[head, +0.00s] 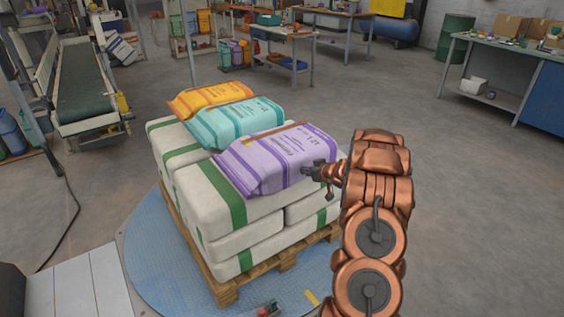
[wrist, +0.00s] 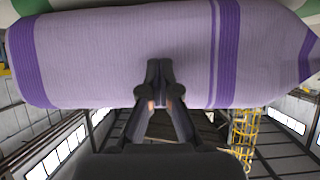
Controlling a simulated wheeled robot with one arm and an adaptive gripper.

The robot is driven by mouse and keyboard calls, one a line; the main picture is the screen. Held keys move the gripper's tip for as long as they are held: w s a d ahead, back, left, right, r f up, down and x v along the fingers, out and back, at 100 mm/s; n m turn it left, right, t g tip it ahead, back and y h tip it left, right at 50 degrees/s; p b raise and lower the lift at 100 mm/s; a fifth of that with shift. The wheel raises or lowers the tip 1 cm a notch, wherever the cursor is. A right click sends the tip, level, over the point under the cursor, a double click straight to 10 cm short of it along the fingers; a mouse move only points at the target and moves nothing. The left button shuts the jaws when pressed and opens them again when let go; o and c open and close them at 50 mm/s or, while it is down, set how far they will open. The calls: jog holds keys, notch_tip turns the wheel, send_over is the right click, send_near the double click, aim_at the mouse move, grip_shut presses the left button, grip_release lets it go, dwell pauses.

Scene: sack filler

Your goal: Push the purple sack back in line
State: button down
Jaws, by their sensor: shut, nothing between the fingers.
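The purple sack (head: 275,158) lies on top of stacked white sacks with green bands (head: 215,205), at the near right of the top row. A teal sack (head: 235,121) and an orange sack (head: 210,98) lie behind it. My gripper (head: 312,171) is at the right end of the purple sack, close to its side. In the wrist view the purple sack (wrist: 120,55) fills the upper part, and the shut, empty fingertips (wrist: 159,68) overlap its face. They seem to touch it, but contact is not certain.
The stack stands on a wooden pallet (head: 286,258) on a round blue plate (head: 150,252). A conveyor (head: 82,80) stands at the back left. Workbenches (head: 500,50) stand at the back right. The floor right of my arm is clear.

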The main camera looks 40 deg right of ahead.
aim_at(301, 163)
jog(key=shift+w+f+p, duration=0.1)
jog(key=shift+w+p, duration=1.95)
dwell(0.5)
jog(key=shift+w+p, duration=0.75)
jog(key=shift+p, duration=0.05)
jog(key=shift+w+p, duration=0.5)
jog(key=shift+p, duration=0.1)
dwell(0.4)
jog(key=shift+w+p, duration=0.55)
jog(key=shift+p, duration=0.1)
jog(key=shift+w+p, duration=0.4)
jog(key=shift+p, duration=0.2)
dwell(0.3)
jog(key=shift+s, duration=0.1)
jog(key=shift+b+v, duration=0.4)
jog(key=shift+v, duration=1.25)
jog(key=shift+f+v, duration=0.15)
jog(key=shift+v, duration=0.9)
jog(key=shift+f+v, duration=0.1)
jog(key=shift+v, duration=0.95)
jog(key=shift+s, duration=0.1)
